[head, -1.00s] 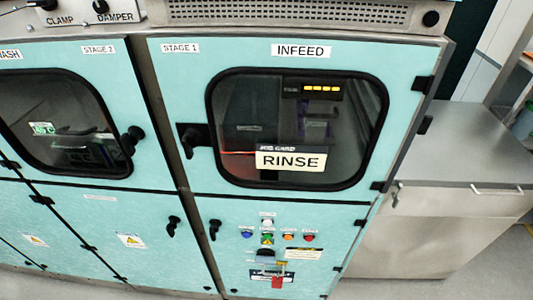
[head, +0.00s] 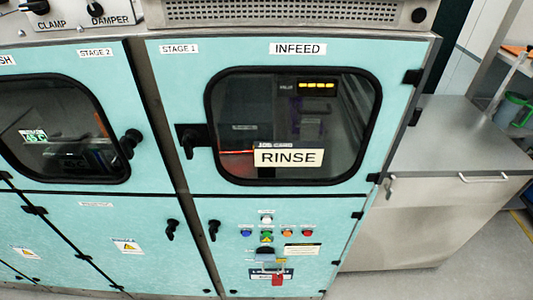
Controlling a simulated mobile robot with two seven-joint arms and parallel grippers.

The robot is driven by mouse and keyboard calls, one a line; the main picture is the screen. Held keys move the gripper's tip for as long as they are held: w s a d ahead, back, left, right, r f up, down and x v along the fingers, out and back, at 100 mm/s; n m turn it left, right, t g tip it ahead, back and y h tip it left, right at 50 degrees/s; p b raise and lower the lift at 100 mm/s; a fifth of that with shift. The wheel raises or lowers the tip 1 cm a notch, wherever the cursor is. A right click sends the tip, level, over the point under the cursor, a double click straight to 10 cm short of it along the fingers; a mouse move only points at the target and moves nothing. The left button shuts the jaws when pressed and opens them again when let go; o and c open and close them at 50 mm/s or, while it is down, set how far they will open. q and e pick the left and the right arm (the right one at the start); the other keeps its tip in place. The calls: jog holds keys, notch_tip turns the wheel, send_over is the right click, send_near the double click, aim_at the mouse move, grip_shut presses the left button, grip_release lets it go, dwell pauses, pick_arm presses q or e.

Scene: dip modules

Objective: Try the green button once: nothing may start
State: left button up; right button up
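The green button (head: 267,237) sits on the lower turquoise panel of the Stage 1 infeed module, in the middle of a small button group. A white button (head: 267,218) is above it, a blue button (head: 246,233) to its left, and an orange button (head: 287,233) and a red button (head: 307,233) to its right. Below the group are a dark switch or handle (head: 265,252) and a red tag (head: 277,280) hanging at a label whose text I cannot read fully. Neither of my grippers is in view.
The infeed door (head: 293,126) is shut, with a window and a job card (head: 288,157) reading RINSE. An amber display (head: 317,85) is lit inside. The Stage 2 module (head: 75,125) stands left. A grey metal cabinet (head: 440,215) stands right, with open floor in front.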

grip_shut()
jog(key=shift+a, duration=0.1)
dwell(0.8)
